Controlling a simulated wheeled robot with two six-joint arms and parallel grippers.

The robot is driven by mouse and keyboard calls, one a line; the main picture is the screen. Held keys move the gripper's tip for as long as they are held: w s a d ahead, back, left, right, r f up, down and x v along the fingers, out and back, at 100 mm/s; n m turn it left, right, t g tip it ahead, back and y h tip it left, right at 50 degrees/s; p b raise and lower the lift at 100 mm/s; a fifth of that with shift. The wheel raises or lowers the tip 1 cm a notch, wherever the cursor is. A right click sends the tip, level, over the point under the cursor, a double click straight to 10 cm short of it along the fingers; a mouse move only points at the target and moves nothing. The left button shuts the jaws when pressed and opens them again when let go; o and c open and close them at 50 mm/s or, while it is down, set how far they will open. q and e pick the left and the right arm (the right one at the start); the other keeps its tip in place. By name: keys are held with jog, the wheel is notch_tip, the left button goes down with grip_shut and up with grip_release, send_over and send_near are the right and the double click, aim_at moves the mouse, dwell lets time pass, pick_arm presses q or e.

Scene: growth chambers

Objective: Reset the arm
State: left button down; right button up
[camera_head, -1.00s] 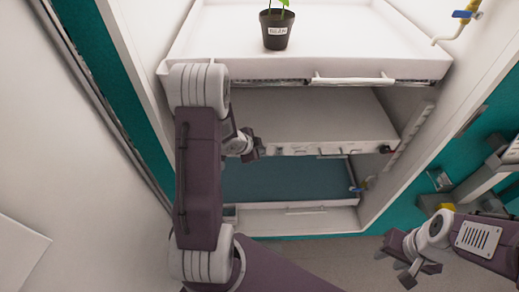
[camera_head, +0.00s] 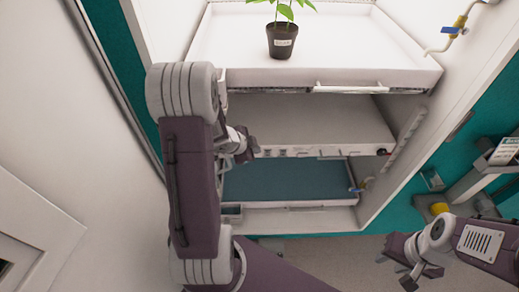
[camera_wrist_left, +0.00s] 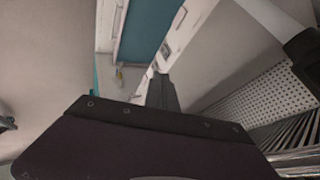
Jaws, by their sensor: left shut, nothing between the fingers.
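My left arm rises in front of the left side of the growth chamber in the head view. My left gripper (camera_head: 246,150) sits in front of the middle shelf (camera_head: 310,122), partly hidden behind my own arm link. It is shut and holds nothing. My right gripper (camera_head: 408,266) is at the lower right, over the floor and apart from the chamber. Its fingers are spread and nothing is between them.
A potted plant (camera_head: 282,40) with green leaves stands on the top tray (camera_head: 380,72). A teal-floored lower tray (camera_head: 290,180) lies below. Grey floor (camera_head: 330,255) is clear in front.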

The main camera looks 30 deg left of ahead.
pick_arm(q)
jog(key=shift+r, duration=0.15)
dwell(0.3)
jog(key=shift+s, duration=0.15)
jog(key=w+d+r, duration=0.3)
jog(key=d+r, duration=0.3)
jog(key=d, duration=0.5)
jog(key=s+d+f+n+g, duration=0.1)
jog(key=s+f+n+g, duration=0.1)
jog(key=s+n, duration=0.3)
jog(key=s+d+f+n+g, duration=0.1)
jog(key=s+n+g, duration=0.3)
jog(key=s, duration=0.9)
jog(key=shift+s+d+f+n+g+y, duration=0.15)
jog(key=shift+f+n+g+y, duration=0.2)
jog(key=shift+f+n, duration=0.5)
